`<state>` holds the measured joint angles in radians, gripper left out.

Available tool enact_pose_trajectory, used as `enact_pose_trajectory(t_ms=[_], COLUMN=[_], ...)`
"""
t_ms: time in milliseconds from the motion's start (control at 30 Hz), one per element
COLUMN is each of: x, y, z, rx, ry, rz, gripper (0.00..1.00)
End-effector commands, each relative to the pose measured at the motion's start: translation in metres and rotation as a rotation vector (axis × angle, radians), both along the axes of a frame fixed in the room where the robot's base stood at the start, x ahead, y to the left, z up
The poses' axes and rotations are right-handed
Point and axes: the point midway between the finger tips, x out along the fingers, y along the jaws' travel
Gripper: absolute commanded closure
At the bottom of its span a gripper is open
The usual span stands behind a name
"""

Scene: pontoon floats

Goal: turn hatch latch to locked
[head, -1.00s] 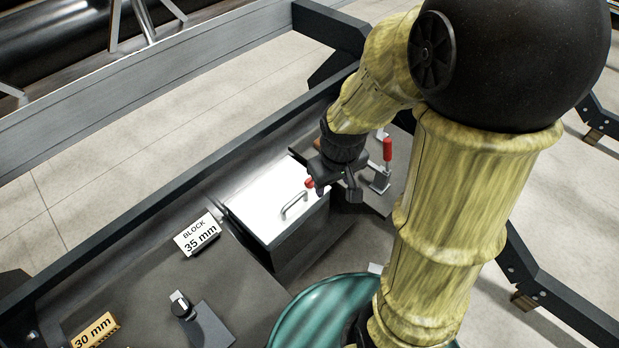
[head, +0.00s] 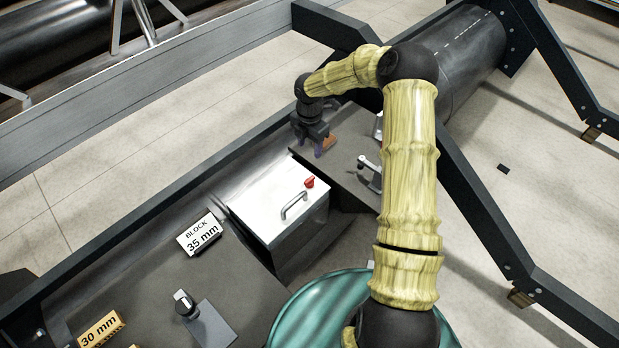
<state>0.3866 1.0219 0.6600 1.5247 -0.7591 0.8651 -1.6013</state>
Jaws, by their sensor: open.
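A white-topped box (head: 262,207) with a grey bar handle (head: 294,206) stands in the middle of the bench. A small red knob (head: 309,182) sits on its lid near the far right corner; it may be the hatch latch, but its locked or unlocked setting cannot be read. My gripper (head: 320,151) is open, beyond the box and apart from the red knob. Its fingers point down beside a small orange-brown block (head: 329,143). Whether they touch the block cannot be told.
A metal clamp (head: 369,172) stands right of the box, partly behind my arm. A black knob (head: 184,304), a "BLOCK 35 mm" sign (head: 199,234) and a "30 mm" sign (head: 101,330) are at lower left. A green round drum (head: 305,312) is in front.

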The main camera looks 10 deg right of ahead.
Motion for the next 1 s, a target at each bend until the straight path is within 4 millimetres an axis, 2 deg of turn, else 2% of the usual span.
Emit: enact_pose_trajectory(t_ms=[467,667,1000], x=[0.001,0.0,0.0], y=[-0.001,-0.001,-0.001], z=[-0.007,-0.031,-0.091], rx=[0.002,0.001,0.002], ry=[0.001,0.003,0.002], rz=[0.01,0.009,0.008], gripper=[0.48,0.48,0.48])
